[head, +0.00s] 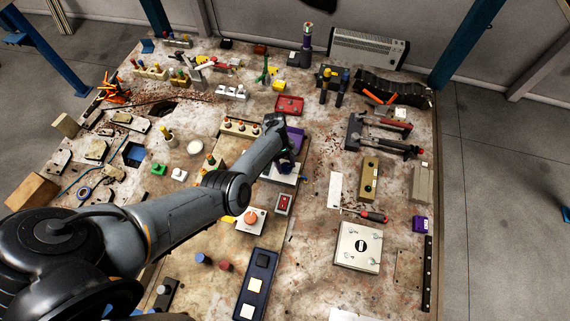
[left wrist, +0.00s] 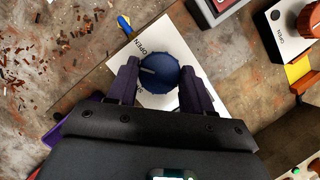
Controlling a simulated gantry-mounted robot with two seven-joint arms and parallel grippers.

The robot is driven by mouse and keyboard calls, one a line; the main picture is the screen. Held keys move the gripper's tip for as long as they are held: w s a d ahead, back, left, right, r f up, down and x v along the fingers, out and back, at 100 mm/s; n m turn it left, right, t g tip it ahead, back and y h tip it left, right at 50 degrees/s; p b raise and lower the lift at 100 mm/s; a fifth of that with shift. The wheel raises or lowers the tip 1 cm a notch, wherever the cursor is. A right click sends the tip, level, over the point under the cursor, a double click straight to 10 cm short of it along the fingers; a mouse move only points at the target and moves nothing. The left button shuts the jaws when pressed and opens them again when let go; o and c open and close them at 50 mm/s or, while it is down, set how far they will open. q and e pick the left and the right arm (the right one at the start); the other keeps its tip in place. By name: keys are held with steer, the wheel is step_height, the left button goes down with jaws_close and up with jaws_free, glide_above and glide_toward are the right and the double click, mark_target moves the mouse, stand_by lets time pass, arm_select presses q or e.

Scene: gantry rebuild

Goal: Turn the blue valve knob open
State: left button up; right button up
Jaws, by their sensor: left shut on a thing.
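The blue valve knob (left wrist: 159,72) is round with a ridged rim and a pale pointer line, on a white plate (left wrist: 152,46) marked OPEN at its upper left. In the left wrist view the pointer line points left, a little below the OPEN mark. My left gripper (left wrist: 160,80) has its two dark purple fingers on either side of the knob, shut on it. In the head view my left gripper (head: 286,160) is over the plate (head: 290,171), and the arm hides the knob. My right gripper is in neither view.
A red rocker switch (head: 284,203) and a box with an orange button (head: 251,219) stand close by on the near side. A red tray (head: 290,105) is behind. A box with a white top (head: 359,246) and a red-handled screwdriver (head: 370,216) lie to the right. The bench is cluttered.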

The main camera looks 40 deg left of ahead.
arm_select(q)
steer(key=m+g+y, duration=0.1)
steer(key=m, duration=0.2)
steer(key=m+g+b, duration=0.1)
steer(key=m, duration=0.2)
steer(key=shift+w+m+y, duration=0.15)
steer(key=shift+m+y, duration=0.25)
steer(key=shift+d, duration=0.1)
stand_by(0.3)
steer(key=o, duration=1)
steer(key=shift+o, duration=0.2)
steer(key=shift+r, duration=0.1)
steer(key=v, duration=1)
steer(key=shift+w+r+p, duration=0.25)
steer(key=shift+p, duration=0.15)
steer(key=shift+s, duration=0.1)
